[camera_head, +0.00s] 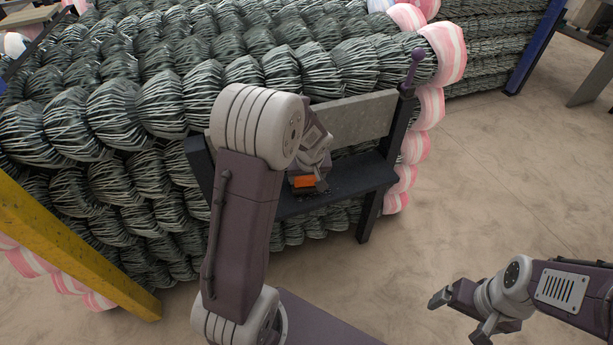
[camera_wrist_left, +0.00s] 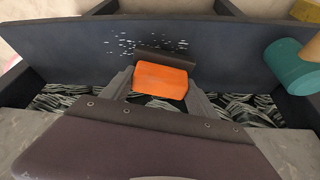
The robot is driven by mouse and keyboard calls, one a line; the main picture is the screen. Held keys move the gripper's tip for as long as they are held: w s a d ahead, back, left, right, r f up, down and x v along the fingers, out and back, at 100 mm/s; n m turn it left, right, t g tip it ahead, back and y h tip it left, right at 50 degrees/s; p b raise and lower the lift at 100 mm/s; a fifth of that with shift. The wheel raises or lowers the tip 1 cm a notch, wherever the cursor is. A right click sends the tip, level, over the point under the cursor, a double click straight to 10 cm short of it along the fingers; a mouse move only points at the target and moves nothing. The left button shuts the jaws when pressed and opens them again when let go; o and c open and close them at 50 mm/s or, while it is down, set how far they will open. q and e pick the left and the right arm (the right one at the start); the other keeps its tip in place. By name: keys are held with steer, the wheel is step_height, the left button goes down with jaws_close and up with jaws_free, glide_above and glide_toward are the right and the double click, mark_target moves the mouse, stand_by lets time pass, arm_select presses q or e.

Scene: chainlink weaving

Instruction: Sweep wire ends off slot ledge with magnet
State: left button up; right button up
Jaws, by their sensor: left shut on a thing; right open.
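The magnet (camera_wrist_left: 162,79) has an orange block body and a dark bar along its far side. My left gripper (camera_head: 308,185) is shut on it, with one finger at each side of the orange body. The magnet (camera_head: 304,182) is at the dark slot ledge (camera_head: 358,177); I cannot tell whether it touches the surface. In the left wrist view, many small pale wire ends (camera_wrist_left: 122,45) lie scattered on the ledge (camera_wrist_left: 235,45), mostly beyond and left of the dark bar. My right gripper (camera_head: 461,317) is open and empty, low at the right over the floor.
A grey plate (camera_head: 352,119) stands behind the ledge, with dark posts at its ends. Stacked wire mesh rolls (camera_head: 165,105) with pink-and-white ends fill the area behind. A teal cylinder (camera_wrist_left: 290,68) sits at the ledge's right side. A yellow post (camera_head: 85,250) stands at the left.

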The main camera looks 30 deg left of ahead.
mark_target(310, 189)
arm_select(q)
steer(key=shift+f+b, duration=1)
steer(key=shift+b, duration=0.1)
stand_by(0.3)
steer(key=shift+s+d+b, duration=0.8)
steer(key=shift+d+b, duration=0.2)
steer(key=shift+d, duration=0.05)
steer(key=shift+s+d+r, duration=0.1)
steer(key=shift+s+d, duration=0.4)
steer(key=shift+w, duration=0.1)
